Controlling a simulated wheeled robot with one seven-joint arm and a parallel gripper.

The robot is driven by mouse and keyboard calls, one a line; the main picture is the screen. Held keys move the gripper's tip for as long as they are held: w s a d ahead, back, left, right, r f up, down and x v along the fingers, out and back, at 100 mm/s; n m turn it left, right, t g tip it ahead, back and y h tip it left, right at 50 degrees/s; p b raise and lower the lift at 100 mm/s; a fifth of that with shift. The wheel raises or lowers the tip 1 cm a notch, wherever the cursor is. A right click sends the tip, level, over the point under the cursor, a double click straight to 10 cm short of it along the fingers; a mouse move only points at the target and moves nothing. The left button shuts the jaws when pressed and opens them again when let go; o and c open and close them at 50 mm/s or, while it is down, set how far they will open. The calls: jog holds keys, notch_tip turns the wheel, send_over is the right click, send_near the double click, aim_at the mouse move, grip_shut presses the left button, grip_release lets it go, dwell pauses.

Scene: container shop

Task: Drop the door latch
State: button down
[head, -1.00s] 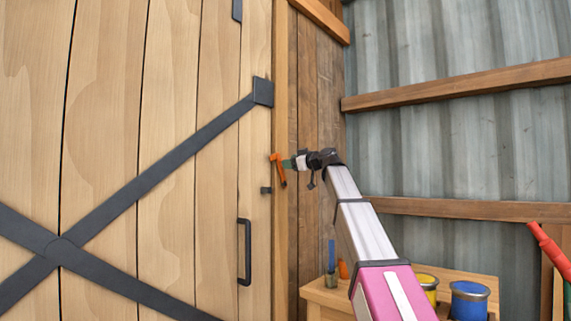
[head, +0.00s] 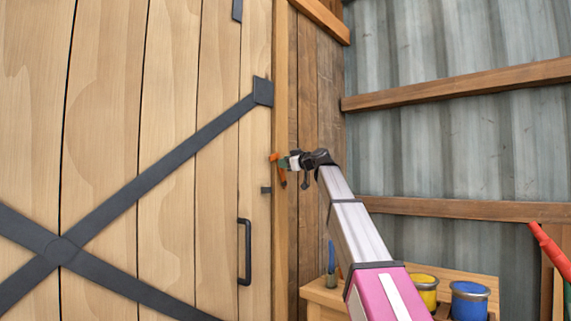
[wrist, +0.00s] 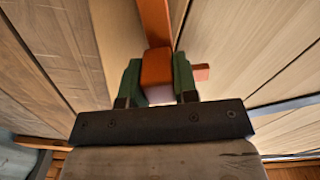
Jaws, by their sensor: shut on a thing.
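The orange door latch (head: 282,175) is at the right edge of the plank door (head: 215,180), by the frame post. It shows as a short top piece with a bar hanging down. My gripper (head: 289,162) is at the latch's upper end, coming from the right. In the wrist view, its green fingers (wrist: 157,82) are shut on an orange block of the latch (wrist: 157,66), one on each side. A long orange bar runs up from there, and a short orange piece shows right of the fingers. A small dark catch (head: 266,190) sits on the door just below left of the latch.
A black door handle (head: 245,252) is lower on the door. A wooden bench (head: 322,294) with yellow (head: 425,288) and blue (head: 469,300) paint cans stands below my arm. A corrugated wall (head: 440,150) with wooden rails is at the right.

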jog(key=shift+s+a, duration=0.1)
jog(key=s+n, duration=0.1)
jog(key=s+a+f+n, duration=0.1)
jog(key=n, duration=0.1)
jog(key=shift+a+f, duration=0.1)
jog(key=shift+a, duration=0.05)
jog(key=n, duration=0.1)
jog(key=s+a+f+n, duration=0.1)
jog(key=shift+s+f+n, duration=0.15)
jog(key=shift+f+n, duration=0.1)
jog(key=shift+n, duration=0.15)
jog(key=f+n, duration=0.1)
jog(key=s+a+f+n, duration=0.1)
jog(key=n, duration=0.1)
jog(key=shift+s+f, duration=0.1)
jog(key=shift+s+a+f+n, duration=0.15)
jog(key=shift+f+n, duration=0.4)
jog(key=shift+n, duration=0.3)
jog(key=shift+s+a+f+n, duration=0.15)
jog(key=shift+f+n, duration=0.4)
jog(key=shift+n, duration=0.3)
jog(key=c, duration=0.9)
grip_release()
jog(key=shift+f, duration=0.1)
